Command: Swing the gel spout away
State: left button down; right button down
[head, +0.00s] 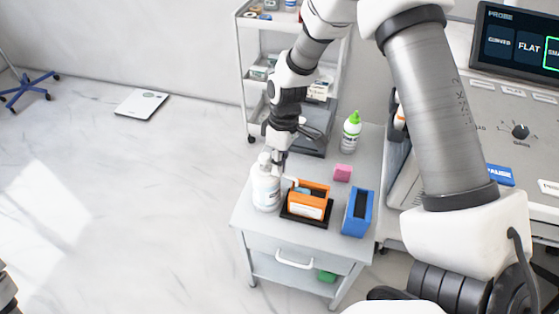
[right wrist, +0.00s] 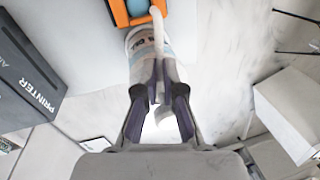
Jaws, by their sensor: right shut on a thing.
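The white gel bottle (head: 265,190) stands at the left side of the small grey cabinet top. Its white spout (head: 291,181) points right, toward the orange holder (head: 308,210). In the right wrist view the spout (right wrist: 158,30) reaches over the edge of the orange holder (right wrist: 121,14), close to a blue round thing (right wrist: 137,7). My right gripper (head: 279,163) is at the top of the bottle, shut on the spout; the right wrist view shows its fingers (right wrist: 160,92) around the white part. The bottle (right wrist: 143,52) is partly hidden behind the fingers.
A dark printer (right wrist: 30,75) is nearby. A shelf trolley (head: 242,60) stands behind; the ultrasound console (head: 520,130) is right.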

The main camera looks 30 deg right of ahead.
aim_at(261, 182)
jog(key=m, duration=0.1)
jog(key=m+p, duration=0.2)
jog(key=shift+s+a+r+t, duration=0.15)
jog(key=shift+s+a+t, duration=0.15)
jog(key=shift+a, duration=0.1)
jog(key=shift+s+a+m+p, duration=0.1)
jog(key=shift+a+m+p, duration=0.25)
jog(key=shift+m, duration=0.75)
jog(key=shift+a+m+t, duration=0.2)
jog(key=shift+m+t, duration=0.1)
jog(key=shift+m, duration=0.6)
jog(key=shift+a+f+m, duration=0.2)
jog(key=shift+a+m, duration=0.1)
jog(key=shift+m, duration=0.6)
jog(key=m, duration=0.1)
jog(key=m+t+b, duration=0.1)
jog(key=shift+a+f+m, duration=0.1)
jog(key=shift+a+m, duration=0.2)
jog(key=shift+a, duration=0.1)
jog(key=m, duration=0.1)
jog(key=a+m+b, duration=0.1)
jog(key=m, duration=0.1)
jog(key=m+b, duration=0.1)
jog(key=m, duration=0.1)
jog(key=shift+w+a+t, duration=0.15)
jog(key=shift+w+t, duration=0.15)
jog(key=shift+w, duration=0.05)
jog(key=shift+s, duration=0.1)
